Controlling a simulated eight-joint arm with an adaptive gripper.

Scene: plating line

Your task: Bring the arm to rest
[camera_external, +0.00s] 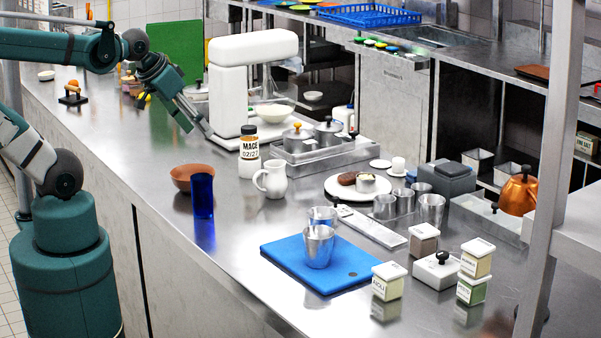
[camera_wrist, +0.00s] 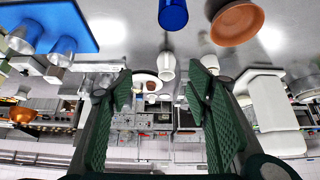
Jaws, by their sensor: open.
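My arm reaches in from the left of the external view, over the left part of the steel counter (camera_external: 140,150). My gripper (camera_external: 205,132) hangs above the counter, just left of the white stand mixer (camera_external: 230,95). In the wrist view my gripper (camera_wrist: 160,95) shows two dark green fingers spread wide apart, with nothing held between them. The wrist picture is upside down, with the counter at the top. The exact height of the fingertips above the counter is hard to tell.
Near my gripper stand a spice jar (camera_external: 249,142), a terracotta bowl (camera_external: 186,177), a white pitcher (camera_external: 271,180) and a blue glass (camera_external: 203,196). A blue board (camera_external: 290,262) with metal cups lies nearer the front. The counter's front left edge is bare.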

